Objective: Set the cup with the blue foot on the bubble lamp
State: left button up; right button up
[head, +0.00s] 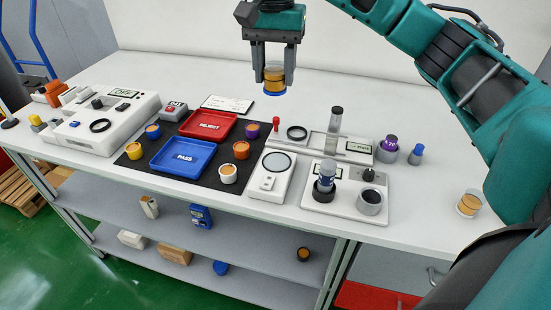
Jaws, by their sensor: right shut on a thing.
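The cup with the blue foot (273,78) is a clear cup with amber contents and a blue base. My right gripper (273,73) is shut on it, one finger on each side. It holds the cup upright in the air above the back of the table. A white unit with a round pale window in a dark ring (265,186) sits at the table's middle, nearer the front; it looks like the bubble lamp. Its window is bare. My left gripper is not in view.
Left of the unit, a black mat holds a red REJECT tray (208,125), a blue PASS tray (183,157) and several small cups. A clear column (335,125) and white instruments stand to the right. Another amber cup (469,204) is at the far right. The table's back is mostly clear.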

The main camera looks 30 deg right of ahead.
jog(key=shift+d+r+m, duration=0.25)
jog(key=shift+d+m, duration=0.05)
notch_tip(320, 180, down, 14)
jog(key=b, duration=0.3)
jog(key=shift+f, duration=2.65)
jog(key=shift+f+b, duration=0.25)
jog(key=shift+b, duration=0.1)
jog(key=o, duration=0.7)
jog(key=shift+r, duration=0.1)
jog(key=o, duration=0.3)
jog(key=shift+o, duration=0.2)
